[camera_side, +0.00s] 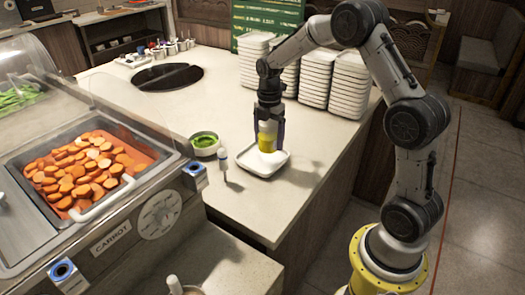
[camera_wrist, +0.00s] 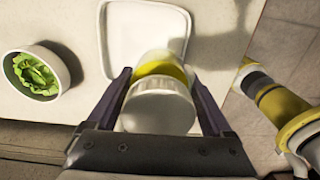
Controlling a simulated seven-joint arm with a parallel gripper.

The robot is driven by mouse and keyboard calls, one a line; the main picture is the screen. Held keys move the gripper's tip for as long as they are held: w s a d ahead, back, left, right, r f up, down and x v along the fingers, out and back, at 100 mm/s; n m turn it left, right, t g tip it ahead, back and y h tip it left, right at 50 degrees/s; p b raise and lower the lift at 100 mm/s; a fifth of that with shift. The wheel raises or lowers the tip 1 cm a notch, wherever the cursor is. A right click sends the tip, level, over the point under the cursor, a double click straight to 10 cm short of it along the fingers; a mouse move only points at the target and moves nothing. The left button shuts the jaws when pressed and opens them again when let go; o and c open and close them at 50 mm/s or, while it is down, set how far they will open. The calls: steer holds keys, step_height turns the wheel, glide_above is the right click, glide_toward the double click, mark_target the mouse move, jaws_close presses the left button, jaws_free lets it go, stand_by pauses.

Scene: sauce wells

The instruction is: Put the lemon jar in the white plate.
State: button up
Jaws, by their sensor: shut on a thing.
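The lemon jar (camera_side: 266,137), a yellow jar with a white end, is held upright between the fingers of my gripper (camera_side: 268,125). In the wrist view my gripper (camera_wrist: 163,108) is shut on the jar (camera_wrist: 158,100), with one dark finger on each side. The white plate (camera_side: 246,163) is a square, shallow dish on the counter. The jar is over the plate in the side view. In the wrist view the plate (camera_wrist: 118,12) lies beyond the jar, which covers its near part. I cannot tell whether the jar's base touches the plate.
A bowl of greens (camera_side: 204,144) stands just left of the plate, with a small bottle (camera_side: 223,163) nearby. Stacks of white plates (camera_side: 313,82) stand behind. A tray of carrot slices (camera_side: 85,170) is at the left. The counter right of the plate is clear.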

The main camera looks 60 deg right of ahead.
mark_target(263, 142)
steer(key=w+f, duration=0.1)
steer(key=w+d+f, duration=0.1)
steer(key=w+f, duration=0.1)
steer(key=shift+f, duration=1.85)
steer(key=shift+f, duration=0.1)
steer(key=o, duration=1.5)
steer(key=shift+f, duration=0.1)
